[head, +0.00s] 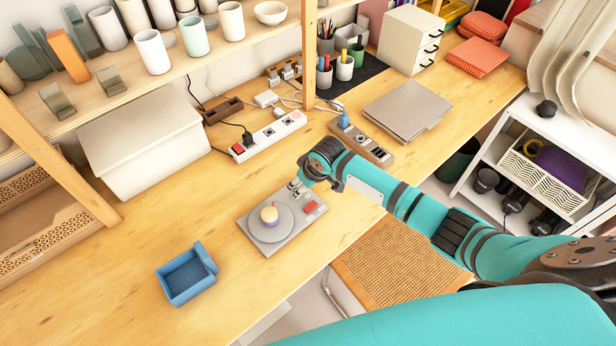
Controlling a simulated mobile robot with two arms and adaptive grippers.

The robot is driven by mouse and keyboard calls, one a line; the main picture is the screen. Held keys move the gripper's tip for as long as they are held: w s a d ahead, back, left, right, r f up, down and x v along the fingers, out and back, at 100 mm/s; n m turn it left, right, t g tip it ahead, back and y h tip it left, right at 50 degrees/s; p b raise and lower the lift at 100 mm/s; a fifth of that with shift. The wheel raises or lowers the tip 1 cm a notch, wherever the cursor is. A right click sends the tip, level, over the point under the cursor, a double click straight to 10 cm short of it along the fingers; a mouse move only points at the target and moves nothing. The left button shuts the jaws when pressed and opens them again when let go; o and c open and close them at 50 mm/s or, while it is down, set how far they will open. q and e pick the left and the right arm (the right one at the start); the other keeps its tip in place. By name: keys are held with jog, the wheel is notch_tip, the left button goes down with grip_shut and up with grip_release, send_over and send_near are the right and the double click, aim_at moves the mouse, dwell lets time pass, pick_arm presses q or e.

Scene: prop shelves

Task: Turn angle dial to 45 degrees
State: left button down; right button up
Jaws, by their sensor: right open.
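A flat grey device (262,245) sits near the front edge of the wooden desk. On it is a round grey disc (286,224) with a small cream, yellow and purple piece (269,214) at its middle, and a red part (311,207) to the right. No angle marks can be read, and I cannot tell for sure which part is the angle dial. My right gripper (297,188) is open, small in view, at the device's back right end; I cannot tell whether it touches. My left gripper is not in view.
A blue tray (175,298) stands on the desk to the left. Power strips (268,136) and (372,150) lie behind the device, with a grey laptop-like slab (407,110) further right. A white box (150,150) stands at the back left. The desk (110,265) is clear around the tray.

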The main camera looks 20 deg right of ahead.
jog(key=a+v, duration=0.1)
jog(key=v, duration=0.5)
jog(key=shift+d, duration=0.5)
jog(key=shift+s+r, duration=0.1)
